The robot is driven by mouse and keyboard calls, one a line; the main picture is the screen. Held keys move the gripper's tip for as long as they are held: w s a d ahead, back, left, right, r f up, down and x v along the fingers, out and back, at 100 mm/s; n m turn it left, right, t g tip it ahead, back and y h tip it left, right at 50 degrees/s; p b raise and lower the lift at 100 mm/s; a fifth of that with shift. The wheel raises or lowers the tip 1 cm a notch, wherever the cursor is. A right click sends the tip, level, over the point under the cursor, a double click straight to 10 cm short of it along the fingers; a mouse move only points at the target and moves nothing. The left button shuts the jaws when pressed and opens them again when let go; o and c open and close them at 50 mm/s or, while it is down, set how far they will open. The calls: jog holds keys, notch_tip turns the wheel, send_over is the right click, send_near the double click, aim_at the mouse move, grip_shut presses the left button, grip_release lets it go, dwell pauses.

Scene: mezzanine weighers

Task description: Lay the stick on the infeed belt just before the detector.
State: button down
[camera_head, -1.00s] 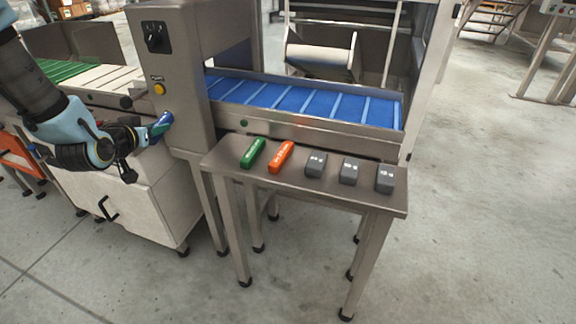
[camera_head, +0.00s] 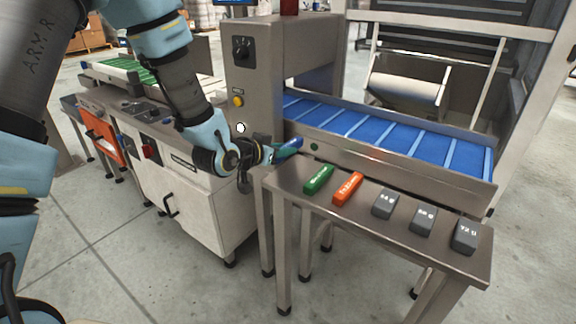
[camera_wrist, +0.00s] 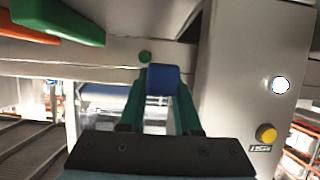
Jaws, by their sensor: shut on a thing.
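My gripper (camera_head: 284,151) is shut on a blue stick (camera_wrist: 163,80), held between teal fingers in the wrist view; in the head view the stick is small and partly hidden by the fingers. The gripper is in front of the grey detector housing (camera_head: 255,85), near its right edge and just above the side table's back left corner. A blue slatted belt (camera_head: 385,138) leaves the housing to the right. A pale belt (camera_head: 205,88) and a green belt (camera_head: 118,65) lie on the left side. I cannot tell which is the infeed.
The steel side table (camera_head: 445,255) carries a green stick (camera_head: 318,179), an orange stick (camera_head: 348,188) and dark grey blocks (camera_head: 422,220). A white cabinet (camera_head: 205,205) stands left of it. The belt's steel side rail (camera_head: 400,170) rises behind the table.

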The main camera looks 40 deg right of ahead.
aim_at(283, 171)
jog(key=shift+f, duration=2.2)
jog(key=shift+f, duration=0.25)
jog(key=c, duration=0.6)
grip_release()
jog(key=shift+r, duration=0.1)
jog(key=shift+r, duration=0.1)
